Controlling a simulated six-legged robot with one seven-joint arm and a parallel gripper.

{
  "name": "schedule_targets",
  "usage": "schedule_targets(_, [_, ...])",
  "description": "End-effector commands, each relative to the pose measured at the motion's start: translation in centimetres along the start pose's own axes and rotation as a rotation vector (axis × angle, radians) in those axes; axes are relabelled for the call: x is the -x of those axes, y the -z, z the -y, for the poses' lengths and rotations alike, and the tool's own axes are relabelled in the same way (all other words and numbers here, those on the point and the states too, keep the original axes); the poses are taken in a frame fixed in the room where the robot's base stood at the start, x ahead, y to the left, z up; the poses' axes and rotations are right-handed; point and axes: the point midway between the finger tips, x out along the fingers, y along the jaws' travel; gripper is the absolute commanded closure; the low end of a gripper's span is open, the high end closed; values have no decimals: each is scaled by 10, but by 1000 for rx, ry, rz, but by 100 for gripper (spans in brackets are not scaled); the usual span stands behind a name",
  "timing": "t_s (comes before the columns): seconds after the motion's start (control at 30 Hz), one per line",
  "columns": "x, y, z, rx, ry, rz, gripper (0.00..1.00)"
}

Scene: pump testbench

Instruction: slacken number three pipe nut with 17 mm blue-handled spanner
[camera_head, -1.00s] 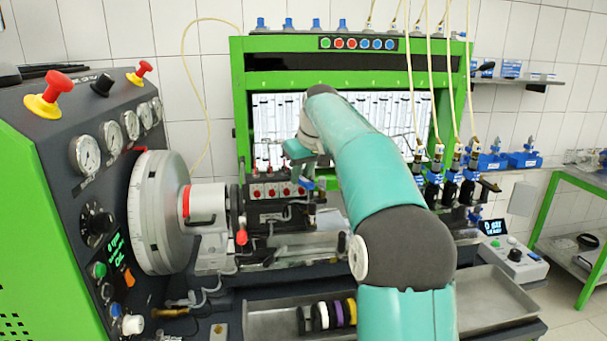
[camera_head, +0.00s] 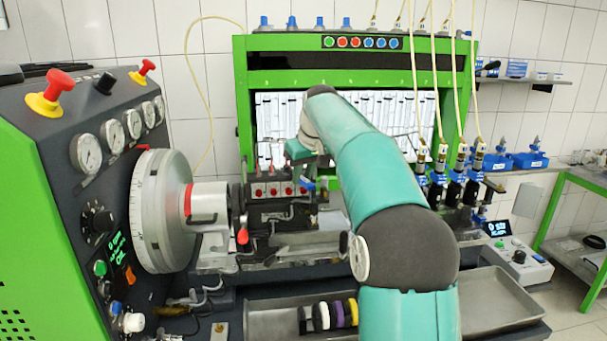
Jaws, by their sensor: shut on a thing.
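My gripper (camera_head: 300,172) is at the end of my teal arm, low in front of the bench's lit panel. It is small and partly hidden by my own wrist. A small blue piece (camera_head: 308,185) shows right at the fingers, which fits the blue-handled spanner held in the shut jaws. The spanner's head is not clear. The pump block with a row of red-marked pipe fittings (camera_head: 273,190) lies just left of and below the gripper. The number three pipe nut cannot be told apart, nor whether the spanner touches it.
A large grey flywheel (camera_head: 160,212) and the control console (camera_head: 95,120) stand at left. Blue-bodied injectors (camera_head: 455,180) with hoses stand right of my arm. A metal tray (camera_head: 495,300) and several coloured rings (camera_head: 335,314) lie in front.

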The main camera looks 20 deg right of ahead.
Motion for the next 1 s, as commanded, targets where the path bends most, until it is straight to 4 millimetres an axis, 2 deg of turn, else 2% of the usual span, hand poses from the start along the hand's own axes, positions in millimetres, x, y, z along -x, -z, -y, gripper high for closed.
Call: schedule_targets(1.0, [14,-30,-1,0,-1,-1,100])
